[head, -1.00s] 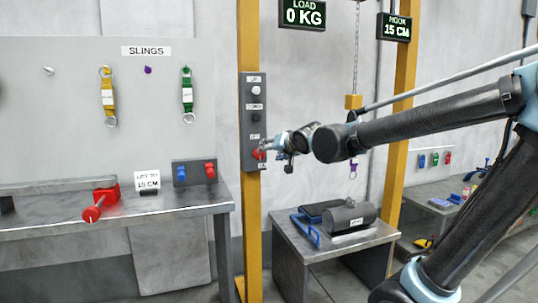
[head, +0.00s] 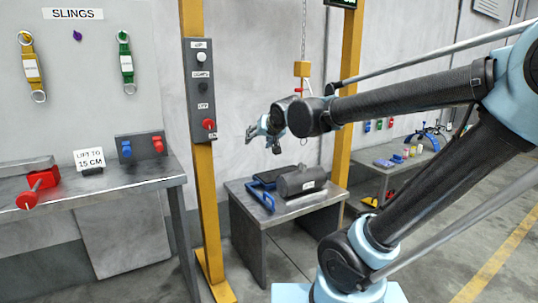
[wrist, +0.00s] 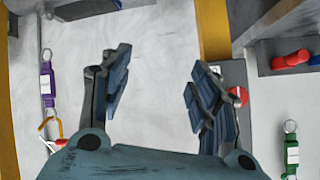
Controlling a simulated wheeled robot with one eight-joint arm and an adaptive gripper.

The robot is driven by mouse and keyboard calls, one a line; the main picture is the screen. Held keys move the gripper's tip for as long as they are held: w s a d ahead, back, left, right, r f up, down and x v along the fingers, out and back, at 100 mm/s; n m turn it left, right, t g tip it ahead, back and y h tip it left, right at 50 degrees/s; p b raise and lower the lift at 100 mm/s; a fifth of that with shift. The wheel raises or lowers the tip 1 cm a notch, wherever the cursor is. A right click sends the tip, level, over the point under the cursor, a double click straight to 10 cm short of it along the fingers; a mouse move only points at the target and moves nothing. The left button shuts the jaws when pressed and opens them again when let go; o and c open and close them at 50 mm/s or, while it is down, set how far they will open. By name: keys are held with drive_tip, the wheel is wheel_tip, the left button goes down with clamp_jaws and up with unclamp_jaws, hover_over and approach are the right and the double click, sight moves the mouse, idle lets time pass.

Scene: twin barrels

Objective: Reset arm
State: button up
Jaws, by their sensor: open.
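My gripper (head: 254,134) is open and empty, held in the air to the right of the yellow post in the head view. In the wrist view my gripper (wrist: 160,88) shows its two fingers spread wide with only grey wall between them. My arm reaches in from the right side of the head view. The control panel (head: 201,90) with a white button, dark buttons and a red knob (head: 209,124) is on the post. The red knob also shows in the wrist view (wrist: 239,96), just beyond one finger; I cannot tell whether they touch there.
A metal table (head: 240,190) holds a dark cylinder (head: 301,180) and a blue-handled item (head: 262,196). A hoist hook block (head: 302,69) hangs above. A workbench (head: 110,181) with a red tool (head: 40,187) and "LIFT TO 15 CM" sign (head: 89,159) is left. Slings (head: 124,62) hang behind it.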

drive_tip(key=s+d+f+g+h, duration=0.2)
drive_tip(key=s+d+f, duration=0.3)
drive_tip(key=d, duration=0.4)
drive_tip(key=s+d+f+g+h, duration=0.1)
drive_tip(key=s+d+f+h, duration=0.1)
drive_tip(key=s+d+f, duration=0.4)
drive_tip(key=s+d+f+m+g+h, duration=0.1)
drive_tip(key=s+d+f+g, duration=0.3)
drive_tip(key=s+d+f, duration=0.6)
drive_tip(key=shift+s+f+g, duration=0.2)
drive_tip(key=shift+s+g, duration=0.2)
drive_tip(key=shift+s, duration=0.65)
drive_tip(key=shift+w+f, duration=0.2)
drive_tip(key=shift+w, duration=0.3)
